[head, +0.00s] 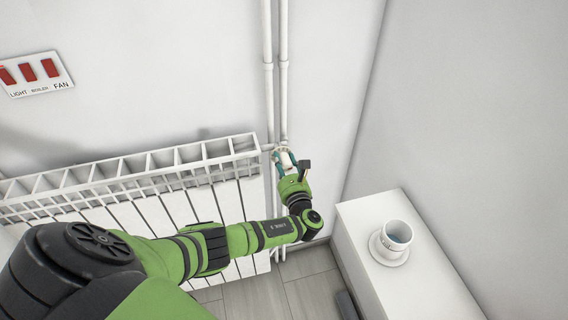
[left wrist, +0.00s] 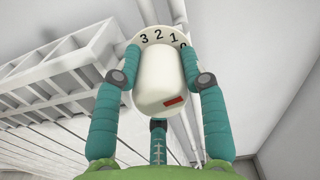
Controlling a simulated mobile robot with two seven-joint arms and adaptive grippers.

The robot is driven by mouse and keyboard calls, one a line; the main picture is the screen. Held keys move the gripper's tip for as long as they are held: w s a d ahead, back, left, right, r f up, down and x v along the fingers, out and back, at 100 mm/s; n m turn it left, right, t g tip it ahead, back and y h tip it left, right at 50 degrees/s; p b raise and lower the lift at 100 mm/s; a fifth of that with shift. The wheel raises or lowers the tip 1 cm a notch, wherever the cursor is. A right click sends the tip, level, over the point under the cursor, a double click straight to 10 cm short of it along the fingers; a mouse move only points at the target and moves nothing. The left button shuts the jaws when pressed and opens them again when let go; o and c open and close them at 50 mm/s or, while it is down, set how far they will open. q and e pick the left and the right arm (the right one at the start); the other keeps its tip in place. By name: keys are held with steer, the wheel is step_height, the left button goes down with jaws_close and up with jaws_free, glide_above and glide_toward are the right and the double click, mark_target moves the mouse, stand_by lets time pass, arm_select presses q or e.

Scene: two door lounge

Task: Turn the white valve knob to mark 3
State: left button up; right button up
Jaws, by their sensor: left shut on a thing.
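The white valve knob (left wrist: 160,75) fills the middle of the left wrist view. A red mark (left wrist: 174,101) shows on its end, toward the lower right. Behind it a pale dial ring (left wrist: 158,35) carries 3, 2, 1 and a partly covered 0, from left to right. I cannot tell for sure which number the red mark lines up with. My left gripper (left wrist: 159,85) is shut on the knob, with teal fingers on both sides and one below. In the head view my left gripper (head: 289,166) reaches the knob at the radiator's right end. My right gripper is out of view.
A white radiator (head: 130,165) runs along the wall on the left. Vertical pipes (head: 275,65) rise above the knob. A switch plate (head: 37,73) is at the upper left. A white cup (head: 396,236) on a saucer stands on a low white cabinet (head: 365,210) at right.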

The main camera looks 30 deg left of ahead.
arm_select(q)
steer(key=shift+f+n+b, duration=0.25)
steer(key=shift+n+b, duration=0.1)
steer(key=shift+n, duration=0.05)
steer(key=shift+f+n+b, duration=0.1)
steer(key=shift+n+b, duration=0.6)
steer(key=shift+n, duration=0.3)
steer(key=n+b, duration=0.4)
steer(key=n, duration=0.1)
steer(key=shift+d+n, duration=0.1)
steer(key=shift+n, duration=0.2)
steer(key=n+b, duration=0.6)
steer(key=b, duration=0.1)
steer(key=shift+n+b, duration=1.15)
steer(key=shift+n, duration=0.05)
steer(key=shift+r+n+b, duration=0.3)
steer(key=shift+n+b, duration=0.05)
steer(key=shift+n, duration=0.05)
steer(key=shift+r, duration=0.1)
